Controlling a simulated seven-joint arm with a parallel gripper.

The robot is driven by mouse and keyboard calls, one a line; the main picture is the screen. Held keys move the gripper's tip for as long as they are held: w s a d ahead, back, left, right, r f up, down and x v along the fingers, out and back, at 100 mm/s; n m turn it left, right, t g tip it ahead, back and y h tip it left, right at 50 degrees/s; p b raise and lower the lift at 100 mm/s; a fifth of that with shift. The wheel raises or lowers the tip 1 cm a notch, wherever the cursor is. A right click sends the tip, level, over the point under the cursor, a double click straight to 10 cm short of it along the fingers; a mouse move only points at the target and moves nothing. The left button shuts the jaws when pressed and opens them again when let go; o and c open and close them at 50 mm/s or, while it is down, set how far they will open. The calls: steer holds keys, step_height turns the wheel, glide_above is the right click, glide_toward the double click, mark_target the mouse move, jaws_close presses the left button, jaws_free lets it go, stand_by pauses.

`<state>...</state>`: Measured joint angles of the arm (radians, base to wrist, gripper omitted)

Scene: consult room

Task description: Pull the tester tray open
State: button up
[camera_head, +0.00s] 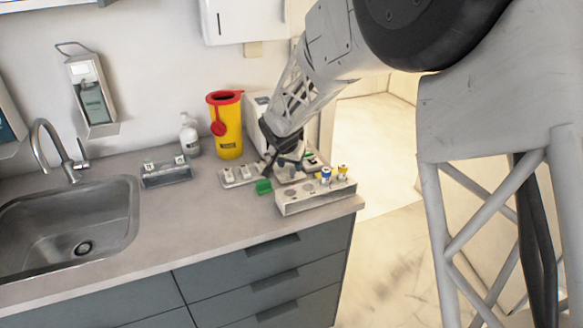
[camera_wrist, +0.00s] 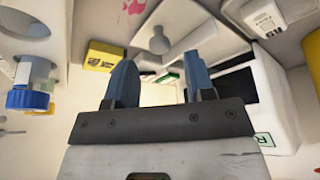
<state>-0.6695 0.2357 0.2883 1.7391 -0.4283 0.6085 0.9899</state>
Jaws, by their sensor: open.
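The tester, a white box (camera_head: 256,107), stands at the back right of the counter, partly hidden by my arm. In the wrist view it is the white body with a dark front (camera_wrist: 277,88) at the right. I cannot clearly make out the tester tray or how far it is out. My gripper (camera_head: 283,168) is low over the counter in front of the tester, pointing down. In the wrist view its two blue-grey fingers (camera_wrist: 160,82) are apart with nothing held between them. Pale flat parts and a small green-marked piece show beyond the fingers; I cannot tell if they touch.
A rack (camera_head: 315,197) with blue- and yellow-capped tubes stands close in front of my gripper, near the counter's right edge. A green object (camera_head: 264,187) and a small tray (camera_head: 240,181) lie left of it. A yellow sharps bin (camera_head: 229,130) stands behind. The counter's middle is clear.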

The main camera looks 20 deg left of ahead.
steer(key=shift+v, duration=2.35)
steer(key=shift+d, duration=0.15)
steer(key=s+d+r, duration=0.4)
steer(key=d, duration=0.6)
steer(key=s+d+r, duration=0.4)
steer(key=d, duration=0.7)
steer(key=s+d+r, duration=0.4)
steer(key=d, duration=0.6)
steer(key=s+d+f+g, duration=0.1)
steer(key=s+d, duration=0.8)
steer(key=s, duration=0.4)
steer(key=s+d+f, duration=0.1)
steer(key=s+d, duration=0.9)
steer(key=s, duration=0.3)
steer(key=shift+s+g, duration=0.2)
steer(key=shift+g, duration=0.2)
